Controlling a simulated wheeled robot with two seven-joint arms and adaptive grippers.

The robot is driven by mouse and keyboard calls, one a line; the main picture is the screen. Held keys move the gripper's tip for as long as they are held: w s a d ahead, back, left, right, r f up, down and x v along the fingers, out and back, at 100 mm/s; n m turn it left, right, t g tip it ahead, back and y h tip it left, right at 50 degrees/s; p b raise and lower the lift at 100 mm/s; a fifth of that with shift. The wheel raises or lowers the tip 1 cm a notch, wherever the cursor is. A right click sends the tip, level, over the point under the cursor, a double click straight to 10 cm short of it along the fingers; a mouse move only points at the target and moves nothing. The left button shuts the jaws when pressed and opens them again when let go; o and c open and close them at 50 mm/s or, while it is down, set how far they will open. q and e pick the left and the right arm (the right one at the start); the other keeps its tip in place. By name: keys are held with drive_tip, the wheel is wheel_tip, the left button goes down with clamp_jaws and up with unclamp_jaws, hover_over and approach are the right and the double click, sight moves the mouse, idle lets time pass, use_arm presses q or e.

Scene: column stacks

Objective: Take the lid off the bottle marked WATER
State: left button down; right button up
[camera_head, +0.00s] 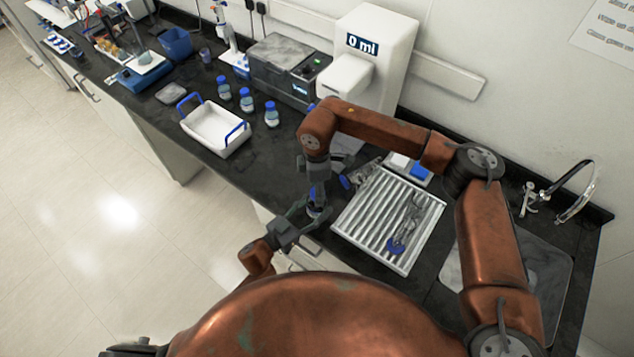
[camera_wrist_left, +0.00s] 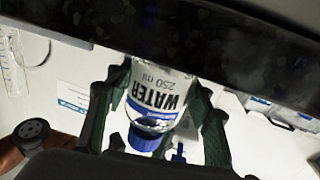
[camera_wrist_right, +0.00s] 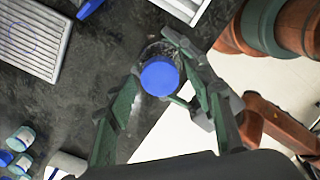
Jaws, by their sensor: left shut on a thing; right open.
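The WATER bottle (camera_wrist_left: 160,85) is clear, with a white 250 ml label, and shows upside down in the left wrist view. Its blue lid (camera_wrist_left: 145,140) sits on its neck. My left gripper (camera_head: 303,213) is shut around the bottle's body and holds it near the counter's front edge. My right gripper (camera_head: 318,178) is just above it, pointing down and open. In the right wrist view the blue lid (camera_wrist_right: 160,77) lies between the right fingers, with a gap visible beside it; I cannot tell whether either finger touches it.
A grooved drying rack (camera_head: 362,226) with tools lies right of the grippers, before a sink (camera_head: 540,275). Several blue-capped bottles (camera_head: 246,100) and a white tray with blue handles (camera_head: 212,133) stand to the left. A white dispenser reading 0 ml (camera_head: 385,75) stands behind.

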drive_tip(key=shift+f, duration=0.3)
drive_tip(key=shift+c, duration=0.5)
